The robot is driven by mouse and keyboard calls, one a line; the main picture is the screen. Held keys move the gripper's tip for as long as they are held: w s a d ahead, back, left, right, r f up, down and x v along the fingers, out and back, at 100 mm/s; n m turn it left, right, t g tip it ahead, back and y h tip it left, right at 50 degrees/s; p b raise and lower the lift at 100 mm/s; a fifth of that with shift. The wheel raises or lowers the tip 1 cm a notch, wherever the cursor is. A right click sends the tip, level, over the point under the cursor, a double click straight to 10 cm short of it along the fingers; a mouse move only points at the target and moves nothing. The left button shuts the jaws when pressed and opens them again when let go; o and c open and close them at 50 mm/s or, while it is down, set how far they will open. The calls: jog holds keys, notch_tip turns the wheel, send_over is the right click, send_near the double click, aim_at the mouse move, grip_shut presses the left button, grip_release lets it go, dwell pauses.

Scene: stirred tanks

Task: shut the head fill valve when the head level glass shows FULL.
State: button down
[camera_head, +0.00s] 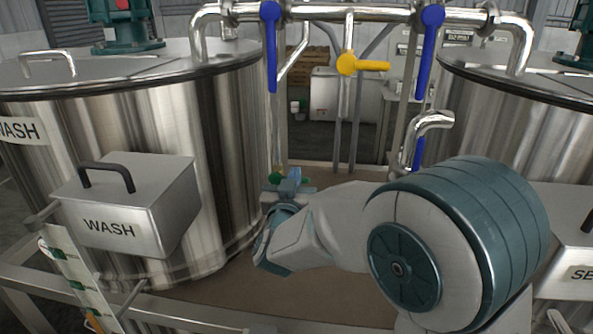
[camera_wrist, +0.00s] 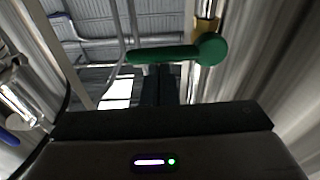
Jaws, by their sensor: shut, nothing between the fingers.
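No label in view names the head fill valve, and I cannot make out the head level glass or a FULL reading. A green valve lever (camera_wrist: 165,54) lies crosswise in the wrist view, its round hub at the right end. My gripper (camera_wrist: 160,84) is shut and empty, its dark fingertips just below the lever in the picture; I cannot tell whether they touch. In the head view my gripper (camera_head: 290,178) is low between the two tanks, with bits of green (camera_head: 275,178) beside it. Two blue levers (camera_head: 270,45) (camera_head: 431,50) hang down from the top pipe, and a yellow lever (camera_head: 370,66) points right.
A steel tank (camera_head: 215,120) marked WASH stands left, with a WASH box (camera_head: 135,210) in front. Another tank (camera_head: 520,125) stands right. A bent outlet pipe (camera_head: 425,125) hangs right of my gripper. A card with green marks (camera_head: 78,275) is at lower left.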

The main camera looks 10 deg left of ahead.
jog(key=shift+f, duration=0.15)
jog(key=f+m+b, duration=0.1)
jog(key=b, duration=0.2)
jog(key=shift+s, duration=0.1)
jog(key=shift+f, duration=0.1)
dwell(0.3)
jog(key=shift+d, duration=0.1)
